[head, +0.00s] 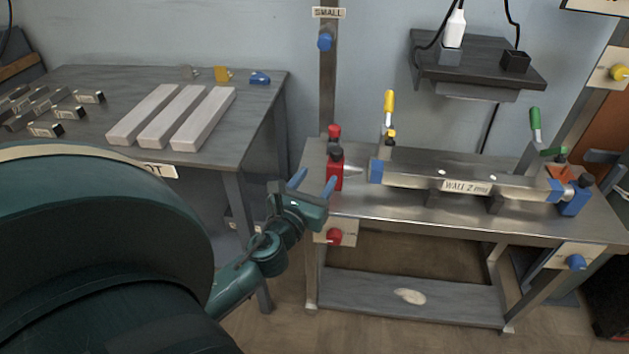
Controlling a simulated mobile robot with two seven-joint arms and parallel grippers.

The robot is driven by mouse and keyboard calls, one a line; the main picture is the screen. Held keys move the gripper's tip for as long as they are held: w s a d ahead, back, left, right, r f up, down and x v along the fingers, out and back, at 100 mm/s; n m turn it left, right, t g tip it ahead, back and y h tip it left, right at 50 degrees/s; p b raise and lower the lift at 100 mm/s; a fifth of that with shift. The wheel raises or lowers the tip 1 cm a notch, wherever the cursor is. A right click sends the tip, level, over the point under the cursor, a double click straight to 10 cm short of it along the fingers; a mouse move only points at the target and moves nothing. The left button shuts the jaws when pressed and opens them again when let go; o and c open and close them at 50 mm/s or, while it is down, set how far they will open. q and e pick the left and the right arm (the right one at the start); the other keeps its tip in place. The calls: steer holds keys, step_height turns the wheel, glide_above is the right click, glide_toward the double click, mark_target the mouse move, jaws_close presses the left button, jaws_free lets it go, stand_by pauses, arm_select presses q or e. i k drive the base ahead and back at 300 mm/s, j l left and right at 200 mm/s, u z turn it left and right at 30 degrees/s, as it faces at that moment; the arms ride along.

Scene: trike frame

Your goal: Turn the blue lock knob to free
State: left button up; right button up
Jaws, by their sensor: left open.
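Two blue knobs show, and I cannot tell which is the lock knob. One blue knob (325,41) sits high on the upright post, below the SMALL sign. Another blue knob (576,262) sits on a pale plate at the right front of the metal bench. My left gripper (314,182) is open and empty, its blue fingertips pointing up, at the bench's left end near the red clamp block (336,168). It is well below the post knob and far left of the other. My right gripper is out of view.
The metal bench (400,226) holds a long tube (430,183) between end fixtures, with yellow (389,102) and green (535,121) levers. A red knob (335,237) is on its left front. A grey table (75,160) with pale bars (205,118) stands left.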

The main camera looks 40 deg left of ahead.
mark_target(576, 262)
steer(key=k+l, duration=0.2)
steer(key=k, duration=0.3)
steer(key=k+l, duration=0.25)
steer(key=k, duration=0.2)
